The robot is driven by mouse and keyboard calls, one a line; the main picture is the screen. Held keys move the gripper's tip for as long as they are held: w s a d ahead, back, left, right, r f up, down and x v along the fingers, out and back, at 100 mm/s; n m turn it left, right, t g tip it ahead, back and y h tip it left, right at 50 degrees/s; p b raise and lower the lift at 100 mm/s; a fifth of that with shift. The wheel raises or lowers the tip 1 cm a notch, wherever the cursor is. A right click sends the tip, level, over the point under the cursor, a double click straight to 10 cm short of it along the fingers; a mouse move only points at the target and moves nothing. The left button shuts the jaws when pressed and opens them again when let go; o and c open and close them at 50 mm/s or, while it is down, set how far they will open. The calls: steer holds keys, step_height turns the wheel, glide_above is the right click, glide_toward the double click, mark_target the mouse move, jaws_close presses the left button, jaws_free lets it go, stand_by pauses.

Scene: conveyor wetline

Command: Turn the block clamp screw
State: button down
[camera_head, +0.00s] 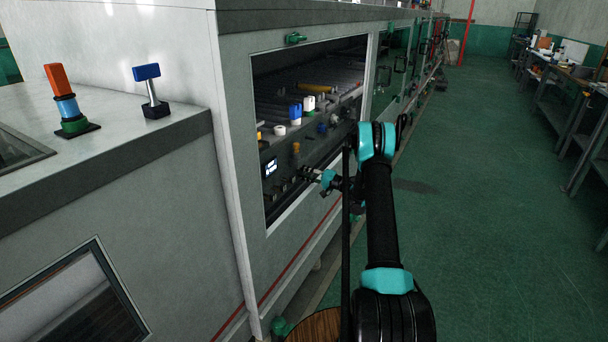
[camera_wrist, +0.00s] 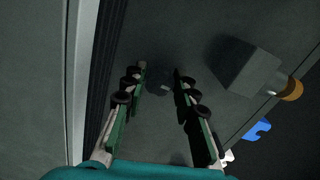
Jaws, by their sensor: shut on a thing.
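My gripper (camera_head: 313,175) reaches through the opening of the machine housing, low at the front of the dark interior. In the wrist view its two padded fingers (camera_wrist: 161,73) stand some way apart and are shut on a small dark piece between them. I take this piece to be the block clamp screw (camera_wrist: 164,87); it is dim and its shape and turn angle are hard to make out. A grey block (camera_wrist: 243,66) sits right of the fingers in the wrist view. In the head view the screw is too small and shadowed to tell from the gripper.
Inside are a blue container (camera_head: 295,112), a white ring (camera_head: 280,131) and an orange-brown cylinder (camera_head: 296,148). A stacked light (camera_head: 66,105) and a blue-topped lever (camera_head: 149,88) stand on the left counter.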

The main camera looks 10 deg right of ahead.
steer(key=shift+f+n, duration=0.1)
steer(key=shift+n, duration=0.4)
steer(key=c, duration=1.2)
jaws_free()
steer(key=v, duration=1.2)
